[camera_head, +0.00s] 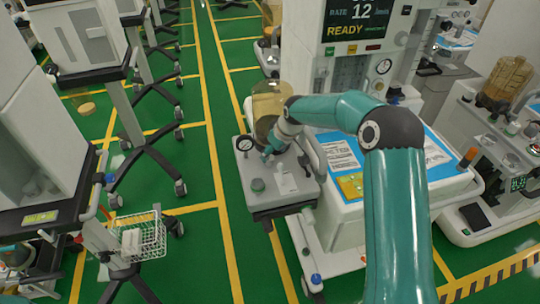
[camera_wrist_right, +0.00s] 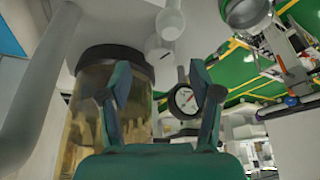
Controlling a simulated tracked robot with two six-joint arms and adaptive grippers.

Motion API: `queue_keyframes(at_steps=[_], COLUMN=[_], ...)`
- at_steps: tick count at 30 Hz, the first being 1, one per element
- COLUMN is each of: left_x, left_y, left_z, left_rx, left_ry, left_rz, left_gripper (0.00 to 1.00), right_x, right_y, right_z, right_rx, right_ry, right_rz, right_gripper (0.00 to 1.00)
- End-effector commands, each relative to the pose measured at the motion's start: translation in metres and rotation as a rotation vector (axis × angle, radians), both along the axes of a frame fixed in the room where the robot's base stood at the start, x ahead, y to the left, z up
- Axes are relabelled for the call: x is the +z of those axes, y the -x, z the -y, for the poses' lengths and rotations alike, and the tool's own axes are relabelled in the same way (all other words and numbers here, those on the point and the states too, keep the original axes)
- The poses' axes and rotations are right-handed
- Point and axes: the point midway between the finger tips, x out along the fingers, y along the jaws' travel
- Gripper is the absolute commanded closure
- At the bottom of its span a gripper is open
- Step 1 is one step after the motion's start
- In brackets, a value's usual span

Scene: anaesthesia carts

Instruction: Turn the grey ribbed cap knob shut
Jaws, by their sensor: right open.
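My right gripper (camera_head: 268,154) reaches down over the small side unit of the anaesthesia machine, just in front of the amber canister (camera_head: 270,103). In the right wrist view its two teal fingers (camera_wrist_right: 160,82) stand apart with nothing held between them. Pale grey cylindrical parts (camera_wrist_right: 168,22) show beyond the fingers. A pale rounded knob (camera_wrist_right: 245,10) is at the top edge. I cannot tell for sure which part is the grey ribbed cap knob; the gripper may hide it in the head view. My left gripper is not in view.
A round gauge (camera_head: 244,144) stands left of my gripper, and also shows between the fingers in the wrist view (camera_wrist_right: 185,99). The canister (camera_wrist_right: 108,85) is close to one finger. A blue-edged work surface (camera_head: 435,153) lies right. Carts and a wire basket (camera_head: 142,240) stand left.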

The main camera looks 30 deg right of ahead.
Motion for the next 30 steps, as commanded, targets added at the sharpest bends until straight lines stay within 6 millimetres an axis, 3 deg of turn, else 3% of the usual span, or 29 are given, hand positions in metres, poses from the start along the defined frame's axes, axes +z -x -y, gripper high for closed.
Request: queue_keyframes(at_steps=[3, 9, 21, 30], left_x=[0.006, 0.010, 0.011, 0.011], left_y=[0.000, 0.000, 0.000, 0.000], left_z=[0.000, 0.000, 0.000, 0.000], left_rx=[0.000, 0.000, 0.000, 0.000], left_ry=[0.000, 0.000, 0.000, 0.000], left_rz=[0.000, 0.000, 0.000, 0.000], left_gripper=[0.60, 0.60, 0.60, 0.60], right_x=[-0.020, -0.040, -0.046, -0.045], right_y=[-0.008, -0.017, -0.019, -0.019], right_z=[-0.002, -0.004, -0.005, -0.005], right_rx=[0.000, 0.001, 0.002, 0.003], right_ry=[0.000, 0.001, 0.001, 0.001], right_rz=[-0.002, -0.001, 0.000, 0.000], right_gripper=[0.36, 0.36, 0.38, 0.88])
